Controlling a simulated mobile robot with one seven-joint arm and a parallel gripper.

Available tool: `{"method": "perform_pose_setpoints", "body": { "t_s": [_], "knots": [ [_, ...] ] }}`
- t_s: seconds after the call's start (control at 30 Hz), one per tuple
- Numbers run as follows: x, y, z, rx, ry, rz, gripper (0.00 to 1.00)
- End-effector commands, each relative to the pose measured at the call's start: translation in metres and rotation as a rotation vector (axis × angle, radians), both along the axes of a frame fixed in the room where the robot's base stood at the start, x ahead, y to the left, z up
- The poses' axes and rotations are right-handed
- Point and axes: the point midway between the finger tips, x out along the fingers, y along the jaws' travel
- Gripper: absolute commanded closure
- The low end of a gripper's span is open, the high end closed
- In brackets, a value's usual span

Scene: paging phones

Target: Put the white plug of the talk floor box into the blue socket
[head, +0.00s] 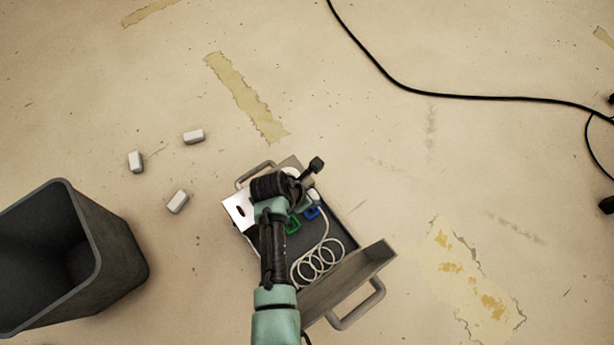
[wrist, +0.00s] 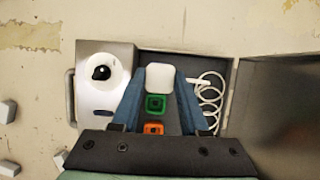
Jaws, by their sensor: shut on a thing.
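My gripper (wrist: 161,84) is shut on the white plug (wrist: 160,76) over the open talk floor box (head: 348,241). The plug also shows in the head view (head: 314,195), beside my wrist. Its white coiled cord (head: 318,262) lies in the box. The blue socket (head: 311,213) shows in the head view just below the plug; in the wrist view it is not visible, with the plug covering the area past the green socket (wrist: 155,103). The orange socket (wrist: 153,128) is nearest my gripper's base. I cannot tell whether the plug touches any socket.
The box's lid (head: 355,285) with a handle stands open at one side. A white panel with a black round part (wrist: 102,73) fills the box's other end. A dark bin (head: 120,260) and several small white blocks (head: 178,201) are to the left. A black cable (head: 450,96) crosses the floor.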

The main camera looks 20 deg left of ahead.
Motion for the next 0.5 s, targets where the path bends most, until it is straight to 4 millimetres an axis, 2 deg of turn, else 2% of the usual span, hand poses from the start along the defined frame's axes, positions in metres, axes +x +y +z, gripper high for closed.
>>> {"method": "perform_pose_setpoints", "body": {
  "t_s": [0.17, 0.5],
  "knots": [
    [0.000, 0.000, -0.004, 0.000, 0.000, 0.000, 1.00],
    [0.000, 0.000, -0.023, 0.000, 0.000, 0.000, 1.00]
  ]
}}
